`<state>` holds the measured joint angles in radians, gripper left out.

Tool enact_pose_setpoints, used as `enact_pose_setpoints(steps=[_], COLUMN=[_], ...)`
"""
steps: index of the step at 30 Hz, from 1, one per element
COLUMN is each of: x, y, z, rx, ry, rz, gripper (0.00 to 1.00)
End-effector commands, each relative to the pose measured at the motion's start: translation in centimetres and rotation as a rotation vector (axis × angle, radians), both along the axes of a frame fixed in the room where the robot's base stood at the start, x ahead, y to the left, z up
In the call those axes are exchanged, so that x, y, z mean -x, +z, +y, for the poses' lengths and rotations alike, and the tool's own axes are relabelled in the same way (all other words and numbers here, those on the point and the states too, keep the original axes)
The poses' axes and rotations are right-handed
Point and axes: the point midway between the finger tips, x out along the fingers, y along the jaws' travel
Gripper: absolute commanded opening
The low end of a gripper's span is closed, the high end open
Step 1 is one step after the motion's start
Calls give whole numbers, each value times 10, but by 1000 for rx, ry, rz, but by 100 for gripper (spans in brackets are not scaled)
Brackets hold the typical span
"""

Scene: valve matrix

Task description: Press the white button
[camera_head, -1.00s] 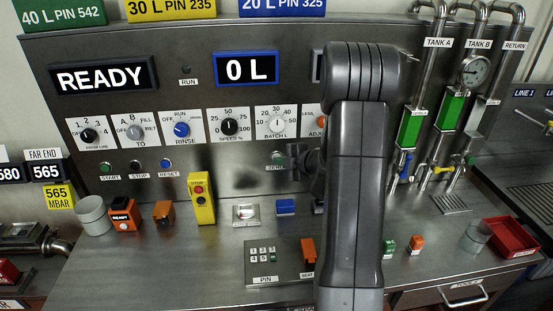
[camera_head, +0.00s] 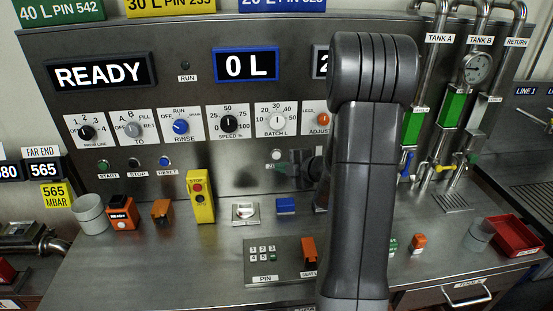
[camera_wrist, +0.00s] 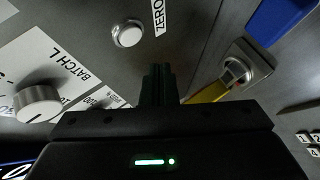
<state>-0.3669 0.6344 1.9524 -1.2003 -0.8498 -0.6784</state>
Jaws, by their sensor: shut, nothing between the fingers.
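The white button (camera_head: 276,155) is a small round knob on the upright steel panel, below the BATCH L dial. It also shows in the wrist view (camera_wrist: 128,33) with a metal ring and a ZERO label beside it. My gripper (camera_head: 287,170) is in front of the panel, just below and right of the button. In the wrist view its dark fingers (camera_wrist: 159,72) are together and empty, with the tips apart from the button in the picture. I cannot tell the exact gap to the panel. My wrist hides part of the label in the head view.
The BATCH L dial (camera_head: 277,120) is above the button. Below, on the bench, are a blue block (camera_head: 286,205), a metal switch box (camera_head: 245,213), a yellow stop box (camera_head: 200,196) and a PIN keypad (camera_head: 264,253).

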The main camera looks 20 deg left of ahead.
Motion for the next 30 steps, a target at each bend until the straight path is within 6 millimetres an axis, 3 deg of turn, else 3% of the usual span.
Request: enact_pose_setpoints(steps=[8,30], x=[18,18], y=[-1,0], z=[-11,-11], rx=[0,0], ry=[0,0], rz=[0,0], gripper=[0,0])
